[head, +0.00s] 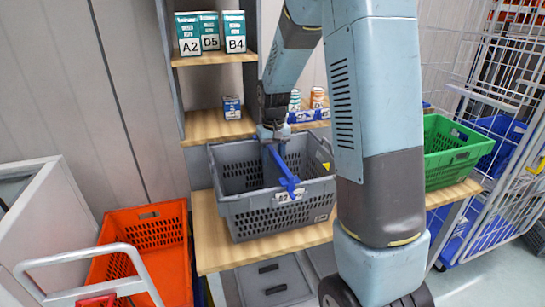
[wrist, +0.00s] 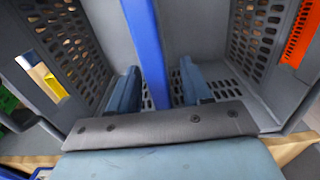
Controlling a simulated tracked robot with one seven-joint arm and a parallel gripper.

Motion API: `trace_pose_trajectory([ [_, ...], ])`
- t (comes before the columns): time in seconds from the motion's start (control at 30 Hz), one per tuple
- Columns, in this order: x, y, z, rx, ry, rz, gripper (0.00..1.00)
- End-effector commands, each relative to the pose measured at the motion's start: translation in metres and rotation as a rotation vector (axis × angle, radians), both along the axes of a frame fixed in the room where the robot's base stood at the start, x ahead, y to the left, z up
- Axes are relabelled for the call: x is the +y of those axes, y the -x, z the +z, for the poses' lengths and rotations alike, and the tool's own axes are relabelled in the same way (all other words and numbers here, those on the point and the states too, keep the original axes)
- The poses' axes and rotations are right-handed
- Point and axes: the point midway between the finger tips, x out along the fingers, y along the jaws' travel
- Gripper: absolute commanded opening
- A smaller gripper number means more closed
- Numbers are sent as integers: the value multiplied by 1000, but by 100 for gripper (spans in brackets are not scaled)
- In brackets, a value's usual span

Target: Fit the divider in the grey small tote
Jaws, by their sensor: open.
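The grey small tote (head: 262,218) stands on the wooden shelf, with a label on its front. The blue divider (head: 276,165) is in it, running from the back towards the front wall, its near end at the front rim by the label. My gripper (head: 271,132) is at the tote's back rim, at the divider's far end. In the wrist view my gripper (wrist: 160,88) is open, with the divider (wrist: 147,45) between its fingers and gaps visible on both sides. Whether the divider's lower edge is fully seated I cannot tell.
A green tote (head: 447,150) stands to the right on the same shelf, behind my arm. An orange tote (head: 150,238) is low at the left, beside a trolley handle (head: 100,262). A wire cage (head: 500,110) is at the right.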

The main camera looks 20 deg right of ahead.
Motion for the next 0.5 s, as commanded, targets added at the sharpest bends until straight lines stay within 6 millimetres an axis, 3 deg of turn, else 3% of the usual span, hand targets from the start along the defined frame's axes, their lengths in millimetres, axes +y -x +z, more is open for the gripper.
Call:
trace_pose_trajectory([
  [0.27,0,0,7,-3,0,0,49],
  [0.5,-1,-1,45,-4,0,-1,49],
])
